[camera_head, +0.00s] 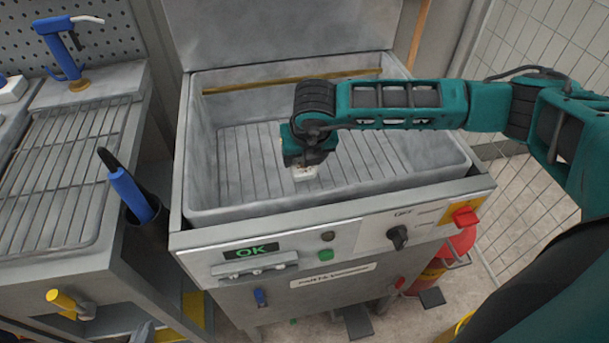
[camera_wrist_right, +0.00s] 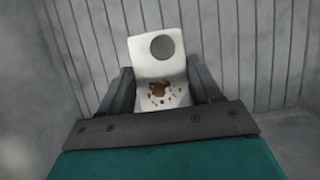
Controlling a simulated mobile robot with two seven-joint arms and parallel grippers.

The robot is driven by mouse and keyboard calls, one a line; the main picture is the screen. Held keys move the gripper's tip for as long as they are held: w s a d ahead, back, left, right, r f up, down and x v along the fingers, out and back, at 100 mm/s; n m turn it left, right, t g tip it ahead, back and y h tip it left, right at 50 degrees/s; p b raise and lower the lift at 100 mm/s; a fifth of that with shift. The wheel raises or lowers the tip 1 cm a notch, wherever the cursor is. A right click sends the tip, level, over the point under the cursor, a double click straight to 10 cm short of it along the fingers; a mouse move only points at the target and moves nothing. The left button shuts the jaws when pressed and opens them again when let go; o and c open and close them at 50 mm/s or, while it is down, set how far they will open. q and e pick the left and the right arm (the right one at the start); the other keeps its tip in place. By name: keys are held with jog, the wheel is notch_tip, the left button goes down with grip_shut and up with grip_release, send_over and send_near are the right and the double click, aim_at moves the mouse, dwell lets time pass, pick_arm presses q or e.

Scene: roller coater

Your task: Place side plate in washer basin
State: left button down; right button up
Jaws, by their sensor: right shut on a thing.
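The side plate (camera_wrist_right: 152,62) is a pale, bent piece with a round grey hole and brown stains on its lower part. My right gripper (camera_wrist_right: 158,80) is shut on it, with one finger at each side. In the head view the plate (camera_head: 305,173) hangs below my right gripper (camera_head: 304,163), over the middle of the washer basin (camera_head: 200,150). The basin is a grey open tub with a slatted floor. I cannot tell whether the plate touches the floor. My left gripper is not in view.
The raised lid (camera_head: 280,30) stands behind the basin. The front panel has an OK display (camera_head: 250,251) and a black knob (camera_head: 397,237). A rack bench (camera_head: 60,170) and a blue-handled tool (camera_head: 130,190) stand at left. The basin floor around the plate looks clear.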

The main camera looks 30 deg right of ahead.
aim_at(304, 187)
notch_tip(304, 187, down, 6)
jog(key=shift+f, duration=0.1)
jog(key=shift+f+b, duration=0.3)
pick_arm(q)
jog(key=shift+w+d+r, duration=0.1)
jog(key=shift+w+d, duration=0.1)
jog(key=shift+w, duration=0.05)
pick_arm(e)
jog(key=shift+f, duration=0.2)
jog(key=o, duration=1.2)
jog(key=shift+r, duration=0.1)
jog(key=shift+c, duration=0.2)
